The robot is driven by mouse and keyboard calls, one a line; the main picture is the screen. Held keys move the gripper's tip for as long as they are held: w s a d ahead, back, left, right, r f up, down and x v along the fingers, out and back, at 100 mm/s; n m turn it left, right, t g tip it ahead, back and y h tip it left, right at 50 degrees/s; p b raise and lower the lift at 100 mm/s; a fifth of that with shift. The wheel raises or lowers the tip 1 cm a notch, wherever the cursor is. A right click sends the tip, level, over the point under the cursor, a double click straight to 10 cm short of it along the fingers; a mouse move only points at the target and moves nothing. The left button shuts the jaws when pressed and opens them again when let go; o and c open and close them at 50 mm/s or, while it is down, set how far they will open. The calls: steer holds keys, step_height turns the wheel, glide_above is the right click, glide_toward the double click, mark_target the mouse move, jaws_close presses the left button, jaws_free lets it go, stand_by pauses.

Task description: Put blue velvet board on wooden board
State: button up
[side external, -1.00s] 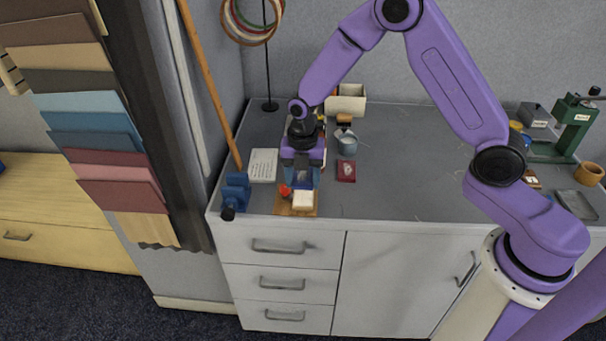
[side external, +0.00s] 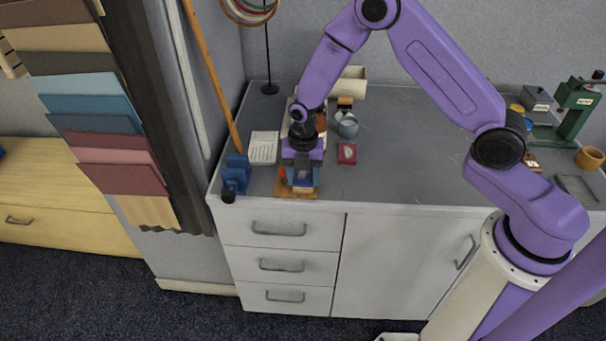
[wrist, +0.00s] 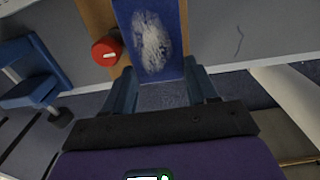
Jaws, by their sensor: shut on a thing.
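The blue velvet board (wrist: 176,50) is held in my gripper (wrist: 160,82). It has a pale, worn-looking patch on its face in the wrist view. In the side view my gripper (side external: 302,170) points down with the blue board (side external: 303,180) at its tips, over the wooden board (side external: 283,192) at the table's front edge. The wooden board also shows as an orange-brown strip (wrist: 97,18) beside the blue board in the wrist view. Whether the blue board touches what lies below is not clear.
A red knob (wrist: 106,51) stands close beside the blue board. The table's right half has free room.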

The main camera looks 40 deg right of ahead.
steer(key=shift+f, duration=0.3)
stand_by(0.5)
steer(key=o, duration=1.2)
steer(key=shift+r, duration=0.1)
step_height(320, 180, up, 16)
steer(key=s+a+r+m, duration=0.1)
steer(key=s+r+m, duration=0.2)
steer(key=s, duration=0.4)
steer(key=s+r+m, duration=0.2)
steer(key=s+m, duration=0.1)
steer(key=s, duration=0.4)
steer(key=s+d+m, duration=0.2)
steer(key=s, duration=0.4)
steer(key=s+d+m, duration=0.2)
steer(key=s+m, duration=0.1)
steer(key=s, duration=0.2)
steer(key=s+d+m, duration=0.2)
steer(key=s+m, duration=0.1)
steer(key=s, duration=0.3)
steer(key=shift+s+r, duration=0.35)
